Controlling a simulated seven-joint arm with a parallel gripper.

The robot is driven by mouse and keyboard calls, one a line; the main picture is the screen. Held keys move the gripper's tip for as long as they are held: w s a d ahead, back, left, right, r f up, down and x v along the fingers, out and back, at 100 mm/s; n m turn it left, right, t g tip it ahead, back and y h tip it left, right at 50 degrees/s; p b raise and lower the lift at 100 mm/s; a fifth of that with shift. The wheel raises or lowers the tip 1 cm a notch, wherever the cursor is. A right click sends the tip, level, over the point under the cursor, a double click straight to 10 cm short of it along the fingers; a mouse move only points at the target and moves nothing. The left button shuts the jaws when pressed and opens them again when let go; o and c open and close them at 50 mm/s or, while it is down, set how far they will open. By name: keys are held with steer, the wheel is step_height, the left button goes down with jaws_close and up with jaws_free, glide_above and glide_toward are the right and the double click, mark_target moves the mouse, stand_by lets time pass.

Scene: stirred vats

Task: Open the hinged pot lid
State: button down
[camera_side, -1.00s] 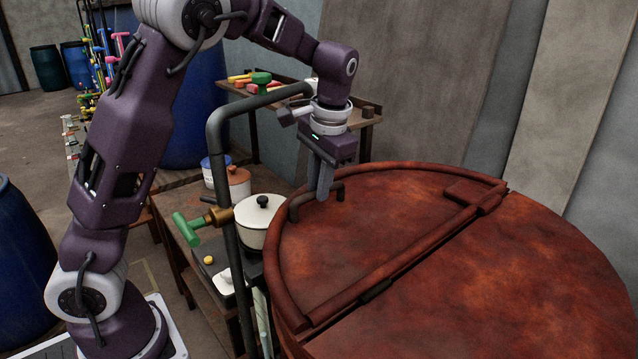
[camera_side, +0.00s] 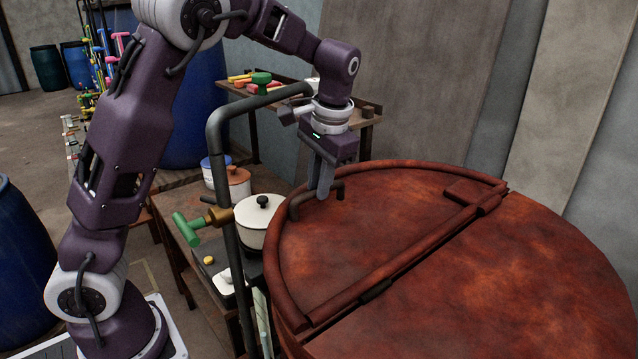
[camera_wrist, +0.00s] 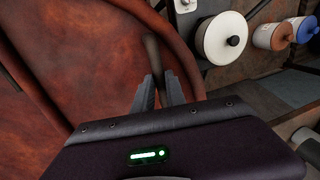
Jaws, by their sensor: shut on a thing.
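The big round vat has a rust-brown lid (camera_side: 400,215) in two halves, split by a raised seam with a hinge block (camera_side: 470,192) at its far end. The near-left half carries a dark bar handle (camera_side: 296,207) close to its rim. My gripper (camera_side: 324,196) points down at this handle and is shut on it. In the wrist view the handle (camera_wrist: 152,50) runs up from between the two fingers of my gripper (camera_wrist: 160,80). The lid half lies flat and level with the other half.
A dark bent pipe (camera_side: 216,150) rises just left of the vat. A shelf with tools (camera_side: 262,84) stands behind.

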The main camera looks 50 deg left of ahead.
steer(key=d+r+y, duration=0.9)
steer(key=d+r, duration=0.1)
steer(key=r, duration=0.3)
steer(key=d+r+y, duration=0.3)
steer(key=d+y, duration=1.3)
steer(key=d, duration=0.1)
steer(key=shift+d, duration=0.4)
steer(key=c, duration=1.5)
jaws_free()
steer(key=shift+c, duration=0.2)
steer(key=shift+o, duration=0.9)
steer(key=shift+f, duration=0.15)
